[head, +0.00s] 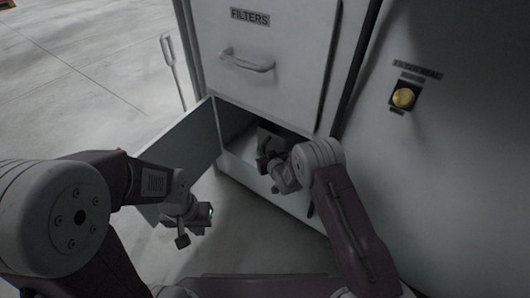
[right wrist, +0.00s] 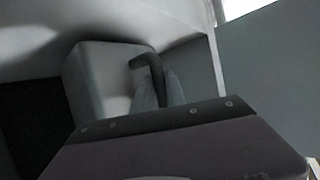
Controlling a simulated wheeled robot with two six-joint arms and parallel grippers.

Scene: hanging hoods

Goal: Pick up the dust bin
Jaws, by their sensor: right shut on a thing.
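The dust bin is a light grey box (right wrist: 95,80) with a dark bent handle (right wrist: 150,64), seen in the right wrist view inside a low compartment. Most of the bin is hidden by the gripper and cabinet. My left gripper (head: 194,228) hangs over the floor outside the open door; its jaw gap is unclear.
The compartment door (head: 180,160) stands open to the left. Above is a cabinet panel with a handle (head: 247,62) and a FILTERS label (head: 250,17). A yellow button (head: 404,97) is on the right panel.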

